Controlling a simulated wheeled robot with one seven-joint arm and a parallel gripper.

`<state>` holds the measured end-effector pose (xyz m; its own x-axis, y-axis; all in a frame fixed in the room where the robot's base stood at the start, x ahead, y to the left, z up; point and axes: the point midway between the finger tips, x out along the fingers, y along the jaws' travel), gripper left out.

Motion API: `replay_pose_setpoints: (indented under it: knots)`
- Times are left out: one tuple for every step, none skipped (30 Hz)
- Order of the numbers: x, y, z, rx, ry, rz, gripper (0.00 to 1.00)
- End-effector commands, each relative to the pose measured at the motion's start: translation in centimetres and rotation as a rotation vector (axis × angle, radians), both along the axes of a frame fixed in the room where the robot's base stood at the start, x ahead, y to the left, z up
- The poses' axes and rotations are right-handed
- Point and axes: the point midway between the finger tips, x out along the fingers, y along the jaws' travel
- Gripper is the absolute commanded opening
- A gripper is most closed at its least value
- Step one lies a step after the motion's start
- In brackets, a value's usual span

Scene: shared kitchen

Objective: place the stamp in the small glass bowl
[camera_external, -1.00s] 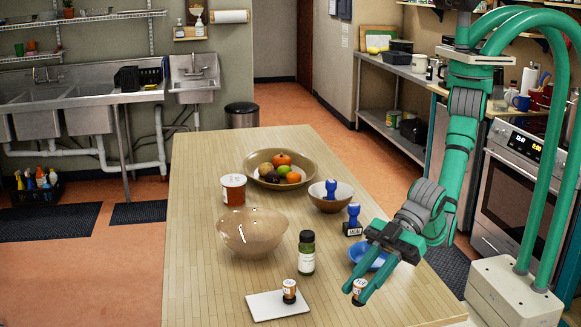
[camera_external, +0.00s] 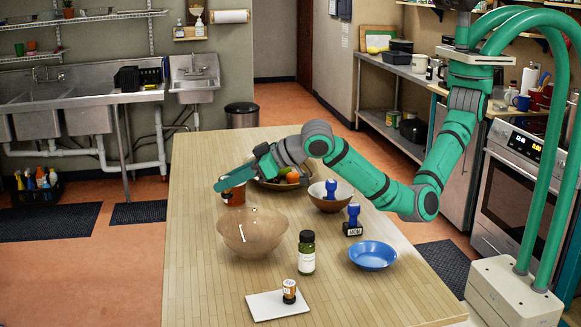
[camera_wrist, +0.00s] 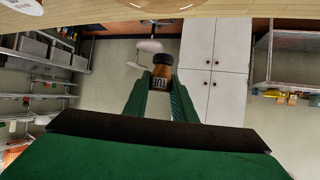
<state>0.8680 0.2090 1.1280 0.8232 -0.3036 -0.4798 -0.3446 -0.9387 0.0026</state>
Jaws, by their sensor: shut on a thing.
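My gripper (camera_external: 222,186) is above the table near the red-and-white tub, left of and beyond the translucent brown glass bowl (camera_external: 252,236). In the wrist view its fingers (camera_wrist: 162,88) are shut on a small brown-and-black bottle-like object (camera_wrist: 162,72) with white lettering. One blue-handled stamp (camera_external: 353,222) stands on the table; another blue-handled stamp (camera_external: 331,190) is in the brown bowl (camera_external: 325,205). The glass bowl looks empty.
A small orange-and-black bottle (camera_external: 289,291) stands on a white board (camera_external: 262,306). A green bottle (camera_external: 306,252), blue bowl (camera_external: 373,256), red-and-white tub (camera_external: 233,198) and fruit bowl (camera_external: 300,185) share the table (camera_external: 200,280). The table's left front is clear.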

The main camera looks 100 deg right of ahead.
Motion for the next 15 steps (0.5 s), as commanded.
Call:
replay_pose_setpoints:
  knots:
    - [0.1,-1.8,-0.3,-0.001,0.0,-0.038,0.0]
    - [0.1,-2.7,-0.4,0.0,0.0,-0.06,0.0]
    - [0.1,-3.8,-0.6,-0.001,0.001,-0.087,0.0]
    - [0.1,-4.5,-0.7,0.0,0.001,-0.105,0.0]
    - [0.1,-5.1,-0.8,0.001,0.0,-0.119,0.0]
    - [0.0,-5.8,-0.9,0.0,0.0,-0.136,0.0]
    - [0.0,-6.2,-0.9,0.0,0.0,-0.146,0.0]
    - [0.0,-6.6,-1.0,0.0,0.0,-0.155,0.0]
    - [0.0,-6.9,-1.1,0.001,-0.001,-0.163,0.0]
    - [-0.1,-7.1,-1.3,0.001,-0.001,-0.167,0.0]
    - [-0.1,-7.2,-1.5,0.0,-0.001,-0.17,0.0]
    - [-0.1,-7.3,-1.9,0.001,0.0,-0.172,0.0]
    - [-0.1,-7.3,-2.2,-0.001,0.001,-0.173,0.0]
    - [-0.1,-7.3,-2.6,-0.001,0.001,-0.173,0.0]
    - [-0.1,-7.3,-3.2,-0.002,0.001,-0.172,0.0]
